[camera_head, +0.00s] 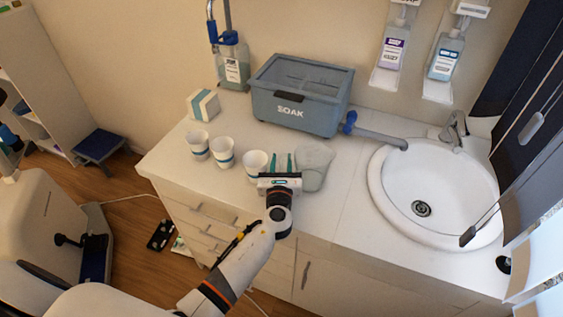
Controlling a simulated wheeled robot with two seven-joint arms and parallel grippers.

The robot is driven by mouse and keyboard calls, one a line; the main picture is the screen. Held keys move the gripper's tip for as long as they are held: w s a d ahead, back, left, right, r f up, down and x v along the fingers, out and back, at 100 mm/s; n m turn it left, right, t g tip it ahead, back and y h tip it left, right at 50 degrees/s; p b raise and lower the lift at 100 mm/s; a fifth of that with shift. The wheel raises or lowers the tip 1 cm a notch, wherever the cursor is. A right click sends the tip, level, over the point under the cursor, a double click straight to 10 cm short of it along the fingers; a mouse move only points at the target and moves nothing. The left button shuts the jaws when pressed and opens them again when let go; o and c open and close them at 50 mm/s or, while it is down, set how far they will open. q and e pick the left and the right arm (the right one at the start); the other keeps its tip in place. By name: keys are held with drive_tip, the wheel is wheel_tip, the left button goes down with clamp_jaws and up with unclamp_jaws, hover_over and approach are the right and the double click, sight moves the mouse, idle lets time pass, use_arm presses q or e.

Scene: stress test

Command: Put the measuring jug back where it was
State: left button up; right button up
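A translucent grey vessel, which looks like the measuring jug (316,164), stands on the white counter in front of the grey tub. My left gripper (281,165) reaches in from below over the counter's front part, just left of the jug. Its white and black body hides what lies directly behind it, and teal-striped shapes show at its far end. I cannot tell whether its fingers are open or shut, or whether they touch the jug. My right gripper is not in view.
Three white cups (222,152) stand left of the gripper, beside a small white box (203,105). A grey tub marked SOAK (302,117) stands behind. A round sink (440,190) with a tap is at right. The counter (345,215) is clear between jug and sink.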

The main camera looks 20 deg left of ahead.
use_arm(q)
drive_tip(key=shift+r, duration=0.1)
drive_tip(key=shift+s, duration=0.15)
drive_tip(key=b+v, duration=0.1)
drive_tip(key=v, duration=0.9)
drive_tip(key=shift+s+d, duration=0.15)
drive_tip(key=shift+s, duration=0.15)
drive_tip(key=shift+s+d+r, duration=0.15)
drive_tip(key=shift+s+d, duration=0.05)
drive_tip(key=shift+s, duration=0.3)
